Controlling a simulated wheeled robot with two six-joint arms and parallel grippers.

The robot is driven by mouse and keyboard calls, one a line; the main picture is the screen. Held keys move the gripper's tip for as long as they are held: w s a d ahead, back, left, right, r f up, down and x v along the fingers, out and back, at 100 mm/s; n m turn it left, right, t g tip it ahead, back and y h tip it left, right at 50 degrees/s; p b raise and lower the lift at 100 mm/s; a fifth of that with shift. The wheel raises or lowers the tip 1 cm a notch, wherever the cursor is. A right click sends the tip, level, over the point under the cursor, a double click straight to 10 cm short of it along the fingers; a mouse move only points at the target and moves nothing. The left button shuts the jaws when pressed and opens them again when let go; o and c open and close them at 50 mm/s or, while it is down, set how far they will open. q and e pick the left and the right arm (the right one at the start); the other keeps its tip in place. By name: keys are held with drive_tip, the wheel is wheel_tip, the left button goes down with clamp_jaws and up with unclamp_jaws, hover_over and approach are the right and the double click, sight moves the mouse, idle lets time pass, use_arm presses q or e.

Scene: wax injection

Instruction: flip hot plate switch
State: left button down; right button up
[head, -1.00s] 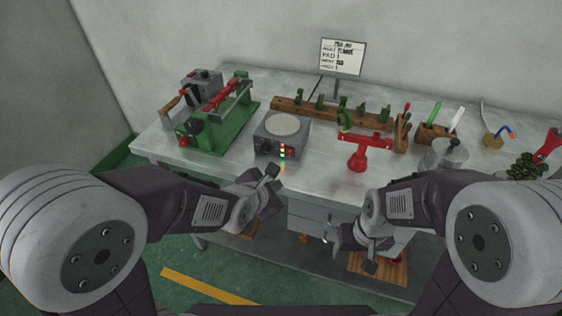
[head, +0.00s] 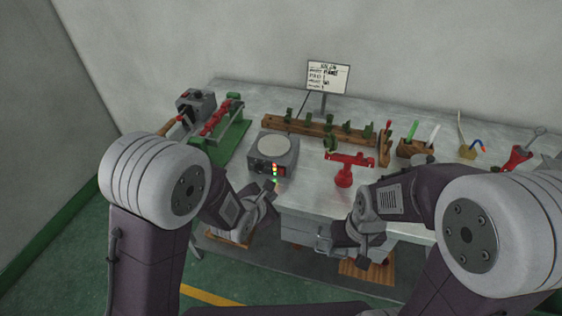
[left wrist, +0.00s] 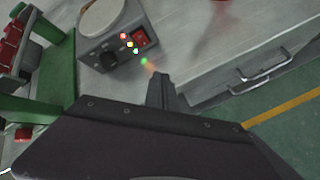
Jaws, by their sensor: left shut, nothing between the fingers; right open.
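The hot plate (head: 273,158) is a grey box with a round pale top near the table's front edge. Its front panel carries a dark knob (left wrist: 108,59), small coloured lights (left wrist: 129,42) and a red switch (left wrist: 140,38), clearest in the left wrist view. My left gripper (head: 270,188) is shut and empty, just in front of and below the panel, apart from it. Its closed fingers (left wrist: 158,82) point toward the panel in the left wrist view. My right gripper (head: 345,252) is open and empty, low before the table front, right of the hot plate.
A green fixture with red parts (head: 226,130) stands left of the hot plate. A red stand (head: 345,170) is to its right, and a wooden rack with green pieces (head: 315,128) is behind. Drawers (left wrist: 262,78) lie under the table edge.

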sight(282, 175)
use_arm(q)
drive_tip(key=w, duration=0.1)
drive_tip(key=w+d, duration=0.1)
drive_tip(key=w, duration=0.1)
drive_tip(key=w+p, duration=0.1)
drive_tip(key=shift+w+d+r, duration=0.25)
drive_tip(key=shift+w, duration=0.1)
drive_tip(key=shift+w+d, duration=0.2)
drive_tip(key=shift+w, duration=0.35)
drive_tip(key=shift+w+r, duration=0.1)
drive_tip(key=shift+w, duration=0.1)
idle(1.2)
drive_tip(key=shift+w+d, duration=0.1)
drive_tip(key=shift+w, duration=0.1)
drive_tip(key=shift+w+d, duration=0.1)
drive_tip(key=shift+w, duration=0.2)
idle(0.6)
drive_tip(key=shift+s, duration=0.1)
drive_tip(key=shift+s+a, duration=0.2)
drive_tip(key=shift+s, duration=0.45)
drive_tip(key=shift+s, duration=0.1)
